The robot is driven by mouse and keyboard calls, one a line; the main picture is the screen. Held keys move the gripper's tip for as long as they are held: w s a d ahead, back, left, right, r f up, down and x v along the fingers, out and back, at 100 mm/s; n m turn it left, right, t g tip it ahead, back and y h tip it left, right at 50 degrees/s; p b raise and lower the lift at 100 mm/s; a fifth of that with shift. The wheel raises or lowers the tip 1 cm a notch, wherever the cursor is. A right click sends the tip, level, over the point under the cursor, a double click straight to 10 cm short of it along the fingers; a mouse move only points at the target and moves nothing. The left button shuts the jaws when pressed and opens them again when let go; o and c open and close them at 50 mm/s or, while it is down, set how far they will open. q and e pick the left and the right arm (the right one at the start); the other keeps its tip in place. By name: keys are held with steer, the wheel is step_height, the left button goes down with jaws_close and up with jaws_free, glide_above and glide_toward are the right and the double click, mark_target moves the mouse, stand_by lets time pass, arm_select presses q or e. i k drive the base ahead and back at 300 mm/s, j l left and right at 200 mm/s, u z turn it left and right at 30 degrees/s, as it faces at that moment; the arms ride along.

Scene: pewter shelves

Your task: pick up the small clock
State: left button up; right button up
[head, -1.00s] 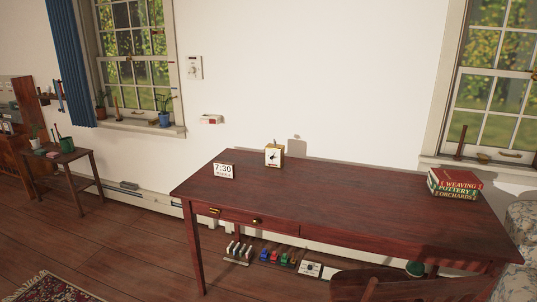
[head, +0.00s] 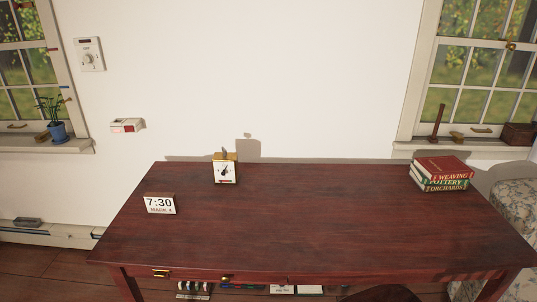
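A small gold clock (head: 225,170) with a white face and dark hands stands upright near the back edge of the dark red wooden desk (head: 310,220). A second small clock-like block (head: 160,204) stands on the desk to its left and nearer the front. Neither of my grippers shows in the head view.
A stack of books (head: 441,173) lies at the desk's back right. The desk's middle and front are clear. A floral-covered piece of furniture (head: 508,205) stands at the right. A potted plant (head: 56,125) sits on the left windowsill. Several small items lie under the desk.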

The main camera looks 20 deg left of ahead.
mark_target(219, 162)
steer(key=i+j+z, duration=0.25)
steer(key=j, duration=0.55)
steer(key=j+z, duration=0.3)
steer(key=j, duration=0.5)
steer(key=k, duration=0.05)
